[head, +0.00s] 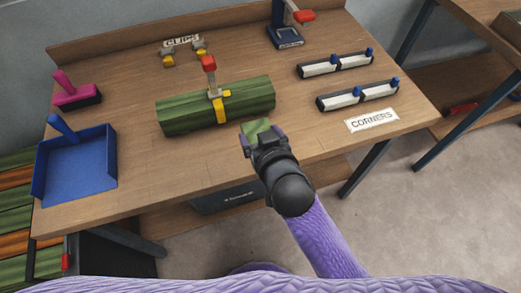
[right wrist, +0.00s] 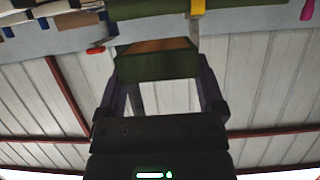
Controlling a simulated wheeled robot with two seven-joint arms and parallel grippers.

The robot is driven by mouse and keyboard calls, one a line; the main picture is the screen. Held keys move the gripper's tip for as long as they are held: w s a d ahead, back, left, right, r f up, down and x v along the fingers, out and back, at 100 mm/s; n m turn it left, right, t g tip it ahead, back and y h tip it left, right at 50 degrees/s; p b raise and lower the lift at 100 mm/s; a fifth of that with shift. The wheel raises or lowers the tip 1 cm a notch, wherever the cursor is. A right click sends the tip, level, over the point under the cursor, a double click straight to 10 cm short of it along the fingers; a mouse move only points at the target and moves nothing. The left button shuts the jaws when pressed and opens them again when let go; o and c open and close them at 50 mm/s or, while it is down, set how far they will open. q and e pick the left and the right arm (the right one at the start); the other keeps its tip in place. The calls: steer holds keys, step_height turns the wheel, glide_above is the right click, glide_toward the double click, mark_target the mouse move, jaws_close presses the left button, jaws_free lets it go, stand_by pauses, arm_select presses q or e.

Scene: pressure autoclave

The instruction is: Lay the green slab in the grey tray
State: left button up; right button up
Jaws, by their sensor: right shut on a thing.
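My right gripper (head: 263,136) is at the front edge of the table, just in front of the clamped green block. It is shut on a small green slab (head: 254,127), whose far end shows beyond the fingers. In the right wrist view the green slab (right wrist: 157,65) sits between the two fingers of my right gripper (right wrist: 163,92), and it has a brown upper face. I do not see a grey tray for certain in either view. My left gripper is not in view.
A long green block (head: 180,110) with a yellow, red-handled clamp (head: 219,104) lies mid-table. A blue open pan (head: 78,165) and a pink-handled brush (head: 77,93) are at left. Black-and-white holders (head: 335,65) and a CORNERS card (head: 372,120) are at right.

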step_height(320, 180, down, 8)
steer(key=b, duration=0.3)
steer(key=shift+r+b, duration=0.25)
steer(key=shift+b, duration=0.05)
steer(key=shift+f+b, duration=0.5)
steer(key=shift+f, duration=0.6)
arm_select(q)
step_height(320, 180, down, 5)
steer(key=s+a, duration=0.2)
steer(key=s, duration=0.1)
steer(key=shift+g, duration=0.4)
arm_select(e)
steer(key=o, duration=0.9)
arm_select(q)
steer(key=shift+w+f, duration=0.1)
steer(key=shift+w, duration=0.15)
arm_select(e)
steer(key=shift+o, duration=0.3)
